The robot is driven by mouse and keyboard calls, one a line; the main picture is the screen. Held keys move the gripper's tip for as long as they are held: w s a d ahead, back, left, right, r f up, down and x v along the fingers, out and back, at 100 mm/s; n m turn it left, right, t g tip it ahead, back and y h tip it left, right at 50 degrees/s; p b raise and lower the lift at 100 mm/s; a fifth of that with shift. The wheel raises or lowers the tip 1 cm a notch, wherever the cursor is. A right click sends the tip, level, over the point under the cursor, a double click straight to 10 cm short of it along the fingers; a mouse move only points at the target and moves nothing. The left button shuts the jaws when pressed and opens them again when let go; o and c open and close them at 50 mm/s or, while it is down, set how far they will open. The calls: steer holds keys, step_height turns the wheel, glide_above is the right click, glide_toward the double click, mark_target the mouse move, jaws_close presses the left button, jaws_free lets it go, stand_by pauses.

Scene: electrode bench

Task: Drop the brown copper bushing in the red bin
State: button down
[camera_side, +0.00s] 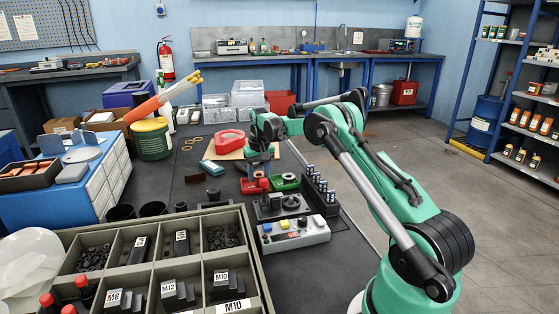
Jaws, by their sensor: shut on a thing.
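My gripper (257,170) points down over the middle of the dark bench. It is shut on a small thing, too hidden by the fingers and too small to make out. I cannot pick out the brown copper bushing for certain. A small red open bin (249,187) sits on the bench just below my gripper, partly hidden by it and by a red knob in front. I cannot tell how high the gripper is above it. A similar green bin (285,182) stands to its right.
A control box (295,234) and a black rack of metal pegs (319,196) stand in front and right. A sectioned parts tray (254,262) fills the front left. A red rounded part (230,139) lies behind on a board. Bare bench shows at left.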

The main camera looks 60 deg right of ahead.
steer(key=shift+c, duration=1.1)
jaws_free()
steer(key=r, duration=0.5)
steer(key=shift+s+a+r, duration=0.2)
steer(key=shift+s+r, duration=0.05)
steer(key=shift+s, duration=0.05)
steer(key=shift+r, duration=2.5)
steer(key=shift+a, duration=0.1)
